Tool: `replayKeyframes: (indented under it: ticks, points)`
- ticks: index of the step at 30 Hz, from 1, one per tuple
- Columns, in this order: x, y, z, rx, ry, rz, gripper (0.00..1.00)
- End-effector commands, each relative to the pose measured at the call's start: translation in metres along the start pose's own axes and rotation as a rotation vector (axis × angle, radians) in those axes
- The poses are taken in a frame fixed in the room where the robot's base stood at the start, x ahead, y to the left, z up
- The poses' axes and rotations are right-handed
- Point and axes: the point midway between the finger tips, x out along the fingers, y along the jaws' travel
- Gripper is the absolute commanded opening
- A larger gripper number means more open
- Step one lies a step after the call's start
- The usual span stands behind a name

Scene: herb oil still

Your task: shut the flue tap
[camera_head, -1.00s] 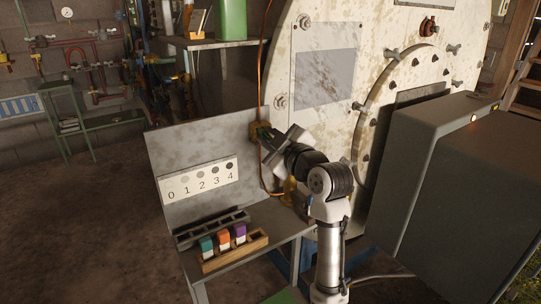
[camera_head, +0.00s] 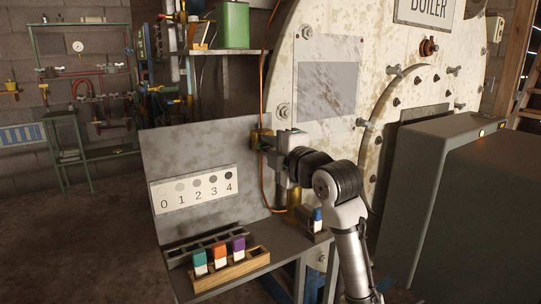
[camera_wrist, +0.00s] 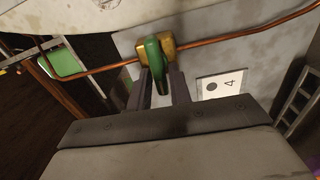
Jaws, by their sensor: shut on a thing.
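The flue tap has a brass body (camera_wrist: 126,46) on a thin copper pipe and a green lever (camera_wrist: 153,54). In the wrist view the lever stands across the line of the pipe and reaches down between my fingers. My gripper (camera_wrist: 160,88) is shut on the green lever, one finger on each side of it. In the head view the tap (camera_head: 262,136) sits by the right edge of the grey panel, in front of the boiler, partly hidden by my gripper (camera_head: 272,142).
A card marked 0 to 4 (camera_head: 193,188) is on the grey panel. Teal, orange and purple capped blocks stand in a wooden rack (camera_head: 230,272) on the bench below. A blue-and-white piece (camera_head: 317,218) stands near my arm. A grey cabinet (camera_head: 450,210) is at right.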

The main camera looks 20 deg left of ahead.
Motion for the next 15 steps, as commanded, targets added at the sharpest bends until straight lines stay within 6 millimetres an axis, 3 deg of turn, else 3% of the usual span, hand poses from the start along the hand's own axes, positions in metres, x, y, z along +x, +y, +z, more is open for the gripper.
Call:
replayKeyframes:
  ticks: [15]
  points:
    - [0.0, -0.0015, 0.0005, -0.085, -0.001, -0.002, 0.0]
